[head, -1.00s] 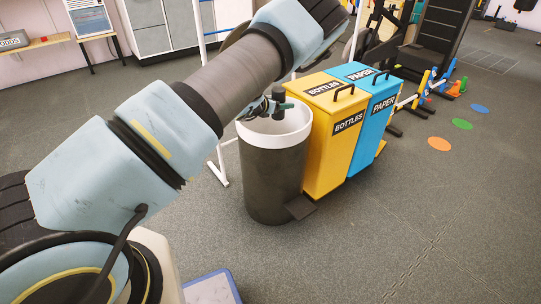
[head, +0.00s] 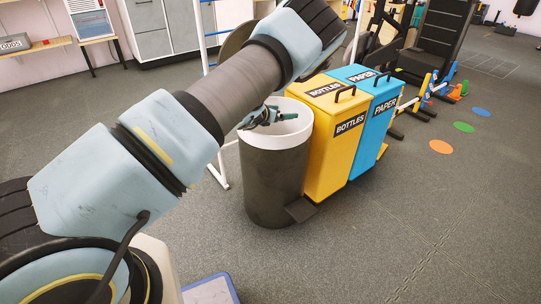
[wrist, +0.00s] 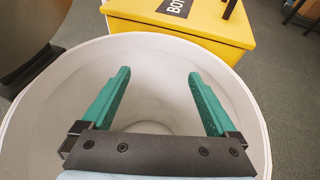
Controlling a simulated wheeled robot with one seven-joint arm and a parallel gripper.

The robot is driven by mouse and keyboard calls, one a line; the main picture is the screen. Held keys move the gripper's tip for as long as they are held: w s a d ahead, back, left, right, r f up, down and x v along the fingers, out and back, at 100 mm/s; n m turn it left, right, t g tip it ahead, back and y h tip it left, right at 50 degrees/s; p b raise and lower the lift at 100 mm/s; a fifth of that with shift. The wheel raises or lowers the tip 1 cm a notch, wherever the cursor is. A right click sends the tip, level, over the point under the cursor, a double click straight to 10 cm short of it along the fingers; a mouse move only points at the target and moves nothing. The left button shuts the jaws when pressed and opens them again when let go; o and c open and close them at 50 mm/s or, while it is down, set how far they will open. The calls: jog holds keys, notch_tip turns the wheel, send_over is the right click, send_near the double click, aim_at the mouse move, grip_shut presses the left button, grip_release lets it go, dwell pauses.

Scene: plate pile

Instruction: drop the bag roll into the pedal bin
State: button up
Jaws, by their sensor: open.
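The pedal bin (head: 270,185) is a dark grey cylinder with a white rim and a white inside, standing open on the floor. In the wrist view, its white inner wall (wrist: 158,55) surrounds my gripper's fingers. My gripper (wrist: 158,75) has two green fingers spread wide apart with nothing between them. In the head view, my gripper (head: 284,117) is at the bin's mouth, partly hidden by the arm. No bag roll shows in either current view. The part of the bin's inside below the gripper's palm is hidden.
A yellow bottles bin (head: 325,160) stands close beside the pedal bin on the right, with a blue paper bin (head: 373,135) beyond it. A white frame (head: 221,170) stands behind at the left. The floor at the front right is clear.

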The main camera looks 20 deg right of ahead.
jog(key=shift+a, duration=0.1)
jog(key=p+v, duration=0.1)
jog(key=v, duration=0.9)
jog(key=shift+s+a+r, duration=0.15)
jog(key=shift+a+r, duration=0.05)
jog(key=shift+a, duration=0.05)
